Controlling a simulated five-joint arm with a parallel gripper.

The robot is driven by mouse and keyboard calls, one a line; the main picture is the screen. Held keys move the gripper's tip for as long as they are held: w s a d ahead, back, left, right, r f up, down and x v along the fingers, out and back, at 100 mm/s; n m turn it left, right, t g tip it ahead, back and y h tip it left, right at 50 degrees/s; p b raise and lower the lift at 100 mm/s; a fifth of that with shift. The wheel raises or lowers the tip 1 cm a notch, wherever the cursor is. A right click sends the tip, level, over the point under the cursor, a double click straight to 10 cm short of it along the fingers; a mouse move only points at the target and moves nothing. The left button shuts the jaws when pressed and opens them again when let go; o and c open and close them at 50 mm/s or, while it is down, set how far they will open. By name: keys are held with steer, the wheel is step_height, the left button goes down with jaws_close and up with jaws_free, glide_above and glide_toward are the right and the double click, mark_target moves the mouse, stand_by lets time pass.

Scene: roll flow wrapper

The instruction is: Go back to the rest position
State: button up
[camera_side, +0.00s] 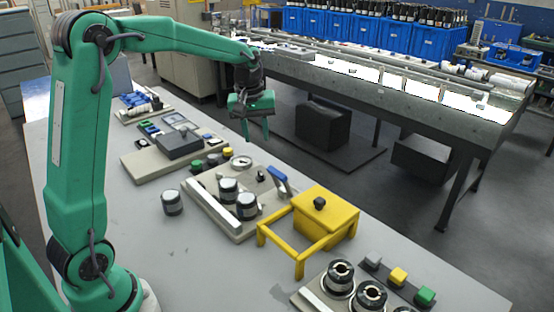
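My gripper (256,135) hangs from the end of my green arm, near the upper middle of the side view. Its two green fingers point down and stand apart, with nothing visible between them. It is in the air above the far edge of the grey table (145,200), clear of the things on it.
Below stand a plate with dark-topped rolls (228,190), a gauge (241,162) and a blue lever (277,179). One roll (172,203) stands alone. A yellow frame (320,212) is to the right, with black rolls (369,297) in front. A long bench (330,82) is behind.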

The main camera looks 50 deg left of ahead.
steer(key=s+d+r+m+t, duration=0.1)
steer(key=s+d+r+m, duration=0.25)
steer(key=s, duration=0.25)
steer(key=s+d+r+m+t, duration=0.1)
steer(key=s+d+r+m, duration=0.1)
steer(key=s+d, duration=0.3)
steer(key=s+d+f+m+t, duration=0.2)
steer(key=s+m, duration=0.2)
steer(key=s, duration=0.8)
steer(key=shift+s+d, duration=0.3)
